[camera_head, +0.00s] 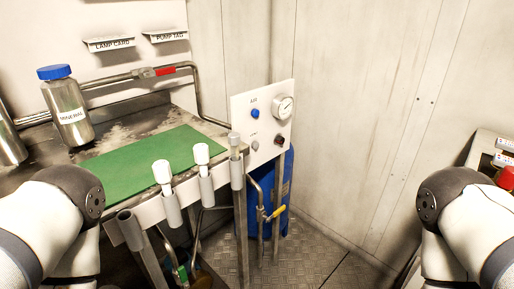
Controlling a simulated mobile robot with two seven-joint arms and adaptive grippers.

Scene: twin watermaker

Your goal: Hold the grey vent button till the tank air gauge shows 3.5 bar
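A white panel (266,125) stands at the right end of the bench. A round gauge (284,107) with a white face sits at its upper right; the needle reading is too small to tell. A grey button (255,145) is at the panel's lower left, under a small label I cannot read clearly. A blue button (255,113) is above it, and a dark reddish knob (279,139) is to its right. A blue tank (288,185) stands behind and below the panel. Parts of both my arms show at the lower left and right, but neither gripper is in view.
A green mat (150,155) lies on the metal bench. A blue-capped bottle (68,112) stands at the left. White-topped tubes (163,175) line the bench front. A yellow-handled valve (277,212) is below the panel. The floor right of the tank is clear.

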